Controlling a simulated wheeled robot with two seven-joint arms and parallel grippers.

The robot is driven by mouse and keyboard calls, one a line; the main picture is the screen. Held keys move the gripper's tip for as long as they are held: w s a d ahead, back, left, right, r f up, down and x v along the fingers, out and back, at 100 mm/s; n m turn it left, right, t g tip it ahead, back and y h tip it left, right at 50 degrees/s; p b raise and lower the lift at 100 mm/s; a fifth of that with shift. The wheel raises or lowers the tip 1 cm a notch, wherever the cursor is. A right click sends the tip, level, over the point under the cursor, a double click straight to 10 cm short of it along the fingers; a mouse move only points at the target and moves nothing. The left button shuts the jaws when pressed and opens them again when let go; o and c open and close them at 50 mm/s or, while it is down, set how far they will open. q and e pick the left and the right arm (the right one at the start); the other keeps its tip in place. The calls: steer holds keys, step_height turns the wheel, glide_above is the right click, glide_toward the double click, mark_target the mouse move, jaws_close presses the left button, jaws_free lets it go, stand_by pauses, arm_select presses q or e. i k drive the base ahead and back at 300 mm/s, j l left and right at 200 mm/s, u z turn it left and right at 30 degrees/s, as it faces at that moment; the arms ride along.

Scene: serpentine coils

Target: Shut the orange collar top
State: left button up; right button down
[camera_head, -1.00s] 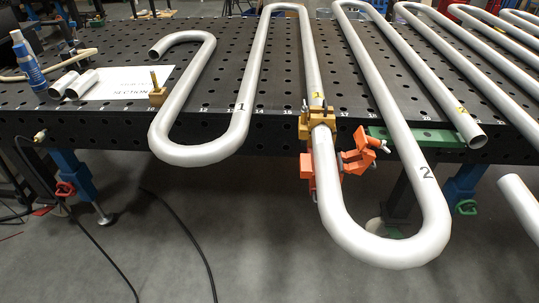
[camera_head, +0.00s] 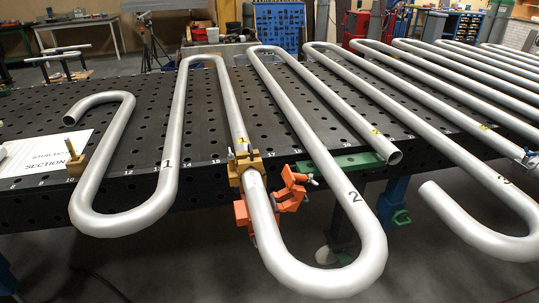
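The orange collar (camera_head: 289,190) sits at the table's front edge, around or beside the pipe coil marked 2 (camera_head: 263,215). Its upper orange part with a small handle stands out to the right of the pipe, swung open. Its lower orange part (camera_head: 241,213) shows at the pipe's left side. A yellow clamp block (camera_head: 245,165) holds the same pipe just behind the collar. Neither of my grippers shows in the view.
The black perforated table (camera_head: 215,130) carries several serpentine pipes. A green bracket (camera_head: 345,163) lies right of the collar. A white paper sheet (camera_head: 45,150) lies at the left. The pipe bends overhang the front edge; open floor lies before them.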

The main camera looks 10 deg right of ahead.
mark_target(292, 180)
steer(key=l+u, duration=0.15)
steer(key=l, duration=0.3)
steer(key=k+l+u, duration=0.15)
steer(key=l, duration=0.25)
steer(key=l+u, duration=0.1)
steer(key=l, duration=0.35)
steer(key=k+l+u, duration=0.15)
steer(key=l, duration=0.25)
steer(key=l+u, duration=0.15)
steer(key=l, duration=0.25)
steer(key=k+l+u, duration=0.15)
steer(key=l, duration=0.25)
steer(key=k+l+u, duration=0.15)
steer(key=l, duration=0.2)
